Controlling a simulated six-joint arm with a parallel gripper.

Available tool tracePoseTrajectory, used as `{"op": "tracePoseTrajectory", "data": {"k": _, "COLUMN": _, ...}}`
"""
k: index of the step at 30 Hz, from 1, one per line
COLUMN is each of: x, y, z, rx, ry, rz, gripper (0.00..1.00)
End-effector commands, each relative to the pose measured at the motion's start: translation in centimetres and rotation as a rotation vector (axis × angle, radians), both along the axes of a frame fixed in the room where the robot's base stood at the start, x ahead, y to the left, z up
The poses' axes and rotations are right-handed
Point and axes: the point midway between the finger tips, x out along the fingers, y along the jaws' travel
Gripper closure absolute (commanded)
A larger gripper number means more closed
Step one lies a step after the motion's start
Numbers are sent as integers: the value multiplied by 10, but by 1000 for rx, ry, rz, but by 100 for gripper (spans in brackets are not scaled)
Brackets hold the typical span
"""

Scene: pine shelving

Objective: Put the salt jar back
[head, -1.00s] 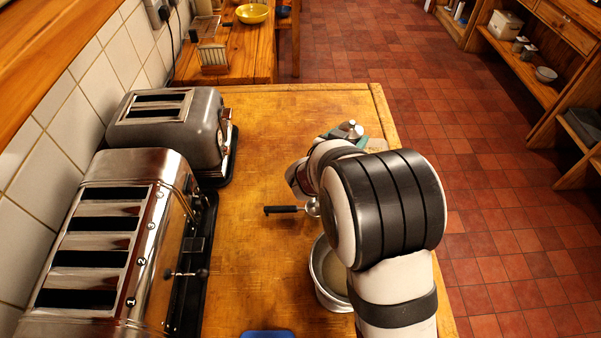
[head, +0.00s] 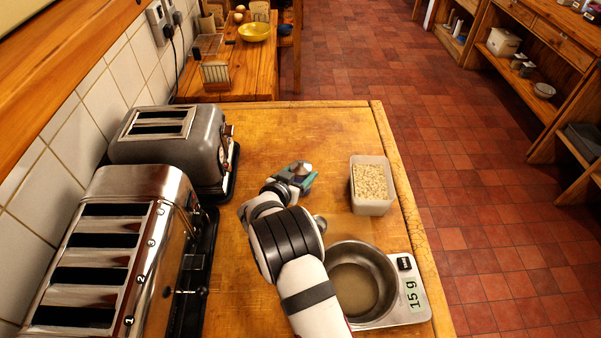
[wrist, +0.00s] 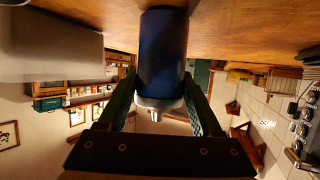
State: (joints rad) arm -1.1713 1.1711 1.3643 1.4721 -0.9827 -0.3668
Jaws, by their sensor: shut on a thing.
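My gripper (wrist: 160,125) is shut on a dark blue jar (wrist: 163,60) with a silver, knobbed lid. In the wrist view the picture is upside down, with the worktop at the top, so the jar is upright with its lid up. The head view shows my gripper (head: 298,180) over the middle of the wooden worktop, right of the grey toaster. There the jar is mostly hidden and only its silver top (head: 304,168) shows. I cannot tell whether its base touches the wood.
A tub of oat-like flakes (head: 371,183) stands right of my gripper. Nearer, a metal bowl (head: 385,259) with pale contents sits on a scale (head: 414,300) reading 15 g. A grey toaster (head: 205,152) and chrome toaster (head: 165,195) line the left. The worktop's far part is clear.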

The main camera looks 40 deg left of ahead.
Motion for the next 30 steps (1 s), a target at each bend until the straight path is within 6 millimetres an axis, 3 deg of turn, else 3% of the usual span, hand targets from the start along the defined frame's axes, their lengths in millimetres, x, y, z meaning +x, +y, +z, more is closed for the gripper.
{"op": "tracePoseTrajectory", "data": {"k": 6, "x": 0, "y": 0, "z": -4, "rx": 0, "ry": -1, "rz": 0, "gripper": 100}}
{"op": "tracePoseTrajectory", "data": {"k": 7, "x": 0, "y": 0, "z": -4, "rx": 0, "ry": 0, "rz": 0, "gripper": 30}}
{"op": "tracePoseTrajectory", "data": {"k": 12, "x": 0, "y": 0, "z": -4, "rx": 0, "ry": 0, "rz": 0, "gripper": 2}}
{"op": "tracePoseTrajectory", "data": {"k": 23, "x": -2, "y": -1, "z": 2, "rx": 0, "ry": 0, "rz": 0, "gripper": 2}}
{"op": "tracePoseTrajectory", "data": {"k": 30, "x": -51, "y": -15, "z": 24, "rx": -1, "ry": 1, "rz": 4, "gripper": 2}}
